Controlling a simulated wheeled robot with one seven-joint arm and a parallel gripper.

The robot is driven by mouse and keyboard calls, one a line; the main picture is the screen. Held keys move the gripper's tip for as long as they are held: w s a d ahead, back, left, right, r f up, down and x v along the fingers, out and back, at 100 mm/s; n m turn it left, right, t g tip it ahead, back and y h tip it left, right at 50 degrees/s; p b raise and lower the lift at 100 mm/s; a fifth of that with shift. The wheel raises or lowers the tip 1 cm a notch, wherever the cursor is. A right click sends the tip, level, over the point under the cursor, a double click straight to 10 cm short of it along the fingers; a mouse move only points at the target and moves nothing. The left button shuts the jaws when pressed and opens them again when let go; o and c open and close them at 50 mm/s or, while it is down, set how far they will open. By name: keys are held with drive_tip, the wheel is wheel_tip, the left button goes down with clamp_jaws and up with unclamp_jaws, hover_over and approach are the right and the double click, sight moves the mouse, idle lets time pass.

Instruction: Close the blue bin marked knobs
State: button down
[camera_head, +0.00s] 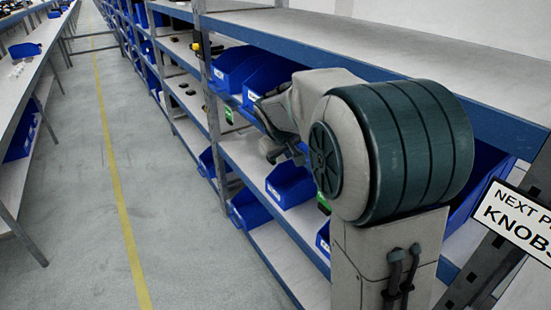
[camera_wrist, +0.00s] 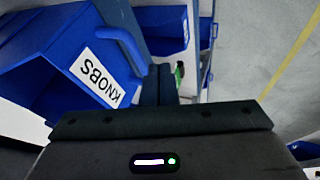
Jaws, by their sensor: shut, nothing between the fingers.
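The blue bin marked KNOBS (camera_wrist: 45,45) fills the left of the wrist view. Its white label (camera_wrist: 98,76) reads KNOBS upside down, and a curved blue handle (camera_wrist: 122,48) stands out beside the label. My gripper (camera_wrist: 158,84) is shut and empty, with its dark fingers just right of the label and handle. I cannot tell whether they touch the bin. In the head view my arm hides much of the shelf there, and I cannot tell which blue bin is the marked one.
Blue bins (camera_head: 232,68) stand on the shelves of the rack, with others (camera_head: 290,184) lower down. A sign reading KNOBS (camera_head: 518,220) hangs at the right. The aisle floor (camera_head: 170,190) left of the rack is clear; another table (camera_head: 22,95) lines its far side.

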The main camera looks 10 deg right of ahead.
drive_tip(key=a+f+v, duration=0.1)
drive_tip(key=a+v, duration=0.1)
drive_tip(key=v, duration=0.9)
drive_tip(key=s+f+m+g+y, duration=0.1)
drive_tip(key=s+f, duration=0.2)
drive_tip(key=s, duration=0.5)
drive_tip(key=s+f+m+g+y+p, duration=0.1)
drive_tip(key=s+f, duration=0.3)
drive_tip(key=s, duration=0.4)
drive_tip(key=s+d+f+m+g+y+p, duration=0.1)
drive_tip(key=s+f, duration=0.2)
drive_tip(key=s, duration=0.5)
drive_tip(key=shift+f, duration=0.35)
